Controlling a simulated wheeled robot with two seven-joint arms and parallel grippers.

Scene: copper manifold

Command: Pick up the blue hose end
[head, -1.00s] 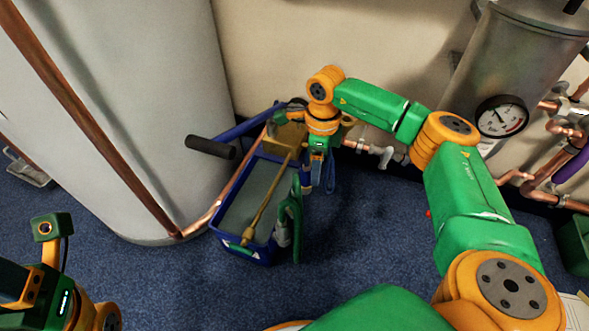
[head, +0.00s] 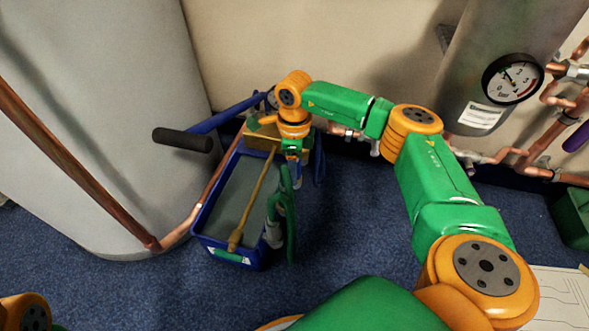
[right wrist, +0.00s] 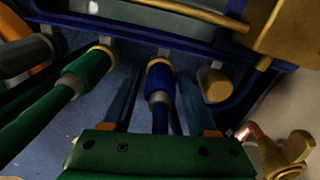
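The blue hose end (right wrist: 160,80) has a blue sleeve with a pale ring and a grey metal fitting. In the right wrist view it lies near the middle, by the side of the blue cart (right wrist: 215,47). My right gripper (right wrist: 160,98) is open, with one finger on each side of the blue hose end; I see no clear contact. In the head view my right gripper (head: 294,170) points down at the cart's right side, and the blue hose end cannot be made out there. My left gripper is out of view.
A green hose end (right wrist: 88,70) hangs close left of the blue one. The cart (head: 240,255) carries a brass rod (head: 255,200) and a brass block (head: 262,135). A large pale tank (head: 110,120) stands left. Blue carpet (head: 340,235) is clear to the right.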

